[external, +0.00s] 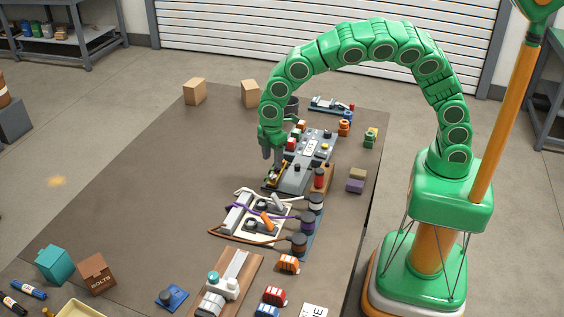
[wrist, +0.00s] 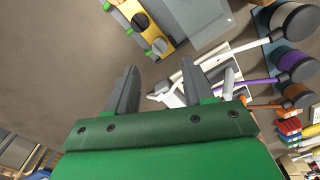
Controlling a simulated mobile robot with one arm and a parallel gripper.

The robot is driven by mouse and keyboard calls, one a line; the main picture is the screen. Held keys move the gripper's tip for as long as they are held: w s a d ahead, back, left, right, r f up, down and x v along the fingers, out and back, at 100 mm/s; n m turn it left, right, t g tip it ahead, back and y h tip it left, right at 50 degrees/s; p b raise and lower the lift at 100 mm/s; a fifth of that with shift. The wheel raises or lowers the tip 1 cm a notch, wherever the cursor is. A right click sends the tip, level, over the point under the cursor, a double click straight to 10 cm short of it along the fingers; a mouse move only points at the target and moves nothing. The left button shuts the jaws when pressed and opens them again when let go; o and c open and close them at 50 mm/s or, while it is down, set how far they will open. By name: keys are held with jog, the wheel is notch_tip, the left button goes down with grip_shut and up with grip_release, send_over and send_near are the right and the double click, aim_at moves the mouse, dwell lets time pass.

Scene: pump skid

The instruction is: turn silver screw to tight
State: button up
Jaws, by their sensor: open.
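A yellow plate (wrist: 128,8) with a black round knob (wrist: 141,22) and a grey-silver round head (wrist: 159,46) shows at the top of the wrist view. The grey-silver head looks like the silver screw. It lies just beyond my gripper (wrist: 158,66), roughly in line with the gap between the fingers. My gripper is open, with nothing between its fingers. In the external view my gripper (external: 272,154) points down just above the yellow plate (external: 273,177) at the near left end of the grey skid. The screw is too small to make out there.
The grey skid block (external: 298,173) stands right beside the plate. Nearer is a white panel (external: 262,222) with white, purple and orange cables running to dark round plugs (external: 299,243). The table (external: 150,190) left of the gripper is clear. Two cardboard boxes (external: 195,92) stand at the back.

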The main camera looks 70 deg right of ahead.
aim_at(273, 177)
notch_tip(273, 177, down, 7)
jog(key=shift+r, duration=0.1)
dwell(0.3)
grip_shut()
